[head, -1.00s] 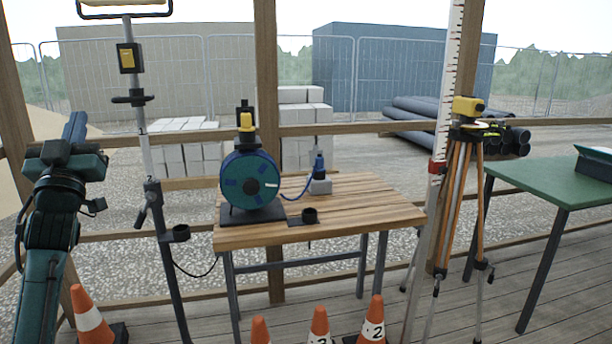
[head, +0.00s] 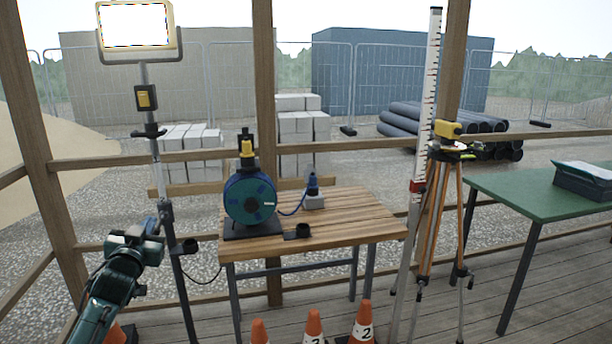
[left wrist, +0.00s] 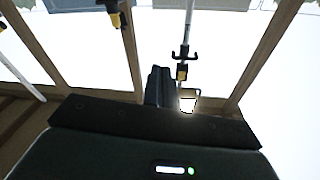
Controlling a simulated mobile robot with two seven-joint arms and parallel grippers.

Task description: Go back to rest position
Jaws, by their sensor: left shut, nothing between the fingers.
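My left gripper (head: 158,216) is low at the left of the head view, in front of or beside the pole of the work lamp. In the left wrist view its fingers (left wrist: 158,86) are together with nothing between them. The work lamp (head: 136,27) stands on a pole with its panel bright white. The lamp also shows in the left wrist view (left wrist: 188,104), where the picture is upside down. My right gripper is not in view.
A wooden table (head: 345,220) carries a blue cable reel (head: 236,203). Orange cones (head: 314,326) stand before it. A tripod (head: 445,210) with a yellow instrument and a measuring staff (head: 428,110) stand right of it. A green table (head: 530,195) is at far right.

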